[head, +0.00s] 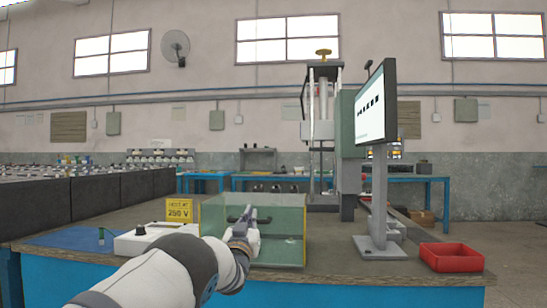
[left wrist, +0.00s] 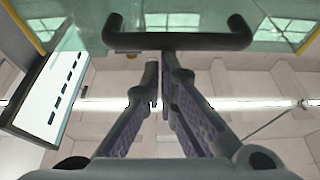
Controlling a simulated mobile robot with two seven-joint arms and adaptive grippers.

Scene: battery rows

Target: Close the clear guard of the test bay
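The clear guard (head: 275,215) of the test bay is a greenish see-through panel at the middle of the bench in the head view. A dark bar handle is on it; in the left wrist view the handle (left wrist: 180,40) crosses the top in front of the glass (left wrist: 75,40). My left gripper (head: 243,226) is at the handle. In the left wrist view its fingers (left wrist: 159,68) are drawn together, tips at the bar's lower edge, not wrapped around it. Whether they touch it, and the guard's exact angle, I cannot tell. My right gripper is not in view.
A yellow 250 V sign (head: 179,210) and a white instrument box (head: 145,240) stand left of the guard. A screen on a stand (head: 376,105) and a red tray (head: 451,257) are to the right. Dark battery rows (head: 95,195) fill the far left.

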